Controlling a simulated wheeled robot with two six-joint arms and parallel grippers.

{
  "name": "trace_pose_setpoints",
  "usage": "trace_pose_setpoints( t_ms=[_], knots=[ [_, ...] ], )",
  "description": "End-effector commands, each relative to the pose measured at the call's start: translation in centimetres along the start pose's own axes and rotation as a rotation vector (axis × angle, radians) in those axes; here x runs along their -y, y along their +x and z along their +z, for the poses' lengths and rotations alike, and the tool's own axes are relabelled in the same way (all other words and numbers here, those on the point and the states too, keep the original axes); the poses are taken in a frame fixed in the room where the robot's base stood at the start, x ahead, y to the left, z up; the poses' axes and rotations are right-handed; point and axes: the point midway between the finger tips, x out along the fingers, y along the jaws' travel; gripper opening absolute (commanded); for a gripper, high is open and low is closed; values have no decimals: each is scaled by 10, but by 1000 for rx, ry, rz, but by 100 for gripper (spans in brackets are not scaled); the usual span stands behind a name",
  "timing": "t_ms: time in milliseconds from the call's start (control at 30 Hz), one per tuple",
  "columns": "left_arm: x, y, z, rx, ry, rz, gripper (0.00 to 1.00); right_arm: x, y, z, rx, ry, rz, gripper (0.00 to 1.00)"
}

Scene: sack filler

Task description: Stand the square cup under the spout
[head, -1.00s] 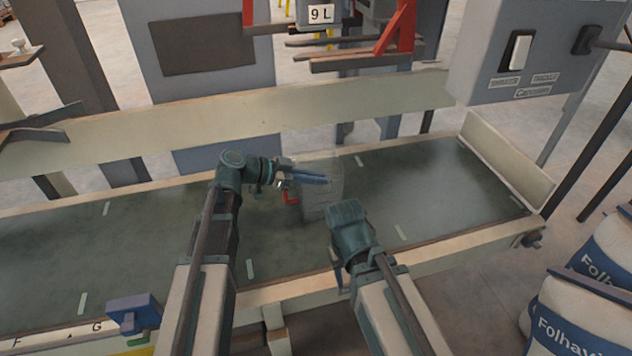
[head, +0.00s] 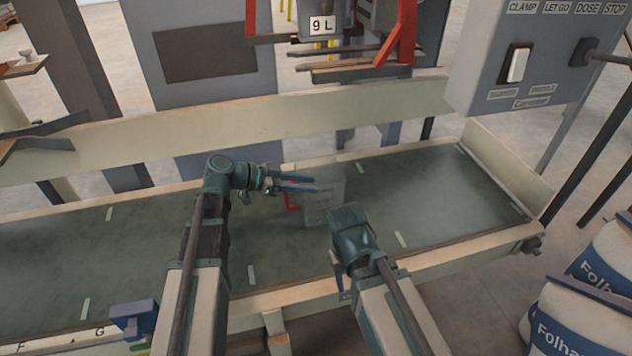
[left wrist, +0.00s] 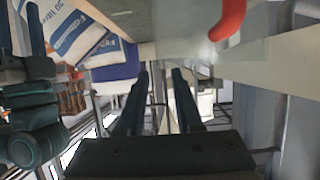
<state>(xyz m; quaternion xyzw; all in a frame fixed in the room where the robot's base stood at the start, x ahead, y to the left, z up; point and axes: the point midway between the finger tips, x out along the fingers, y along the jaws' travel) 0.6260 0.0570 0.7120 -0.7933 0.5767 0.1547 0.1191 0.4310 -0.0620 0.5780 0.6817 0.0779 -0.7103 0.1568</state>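The square cup (head: 322,205) is a see-through grey box with a red handle (head: 290,205) on its left side. It stands upright on the dark belt. In the left wrist view, the red handle (left wrist: 230,18) shows at the top, with the pale cup wall around it. My left gripper (head: 312,184) is at the cup's upper left, above the handle. Its fingers (left wrist: 160,80) are apart with nothing between them. My right arm's wrist (head: 352,235) is just right of the cup; its fingers are mostly hidden. The spout cannot be made out clearly under the filler marked 9 L (head: 322,25).
Red brackets (head: 402,30) and dark bars hang behind the belt. A grey control box (head: 530,60) with a white switch is at the upper right. Pale rails edge the belt (head: 450,180). A blue block (head: 133,318) sits at the front left. Full sacks (head: 570,320) stand at the lower right.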

Motion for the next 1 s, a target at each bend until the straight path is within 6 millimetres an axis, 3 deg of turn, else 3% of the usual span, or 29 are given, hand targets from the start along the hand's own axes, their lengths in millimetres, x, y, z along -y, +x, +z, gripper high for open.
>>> trace_pose_setpoints(
  t_ms=[100, 300, 600, 733, 833, 1000],
  knots=[
    [0, -30, -4, 0, -3, -5, 35, -1, -15, 1, 0, 1, -2, 50],
    [0, -65, -3, 0, -2, -4, 35, -2, -27, 2, 0, 1, -5, 50],
    [0, -86, -1, 0, 0, -1, 35, -2, -34, 2, 0, 2, -6, 50],
    [-1, -86, 0, 3, -3, 2, 35, -2, -33, 2, 0, 2, -7, 50],
    [-14, -73, 6, 56, -54, 30, 35, -2, -33, 2, 0, 2, -7, 50],
    [-76, -22, 40, 366, -310, 104, 35, -2, -33, 2, 0, 2, -6, 50]
  ],
)
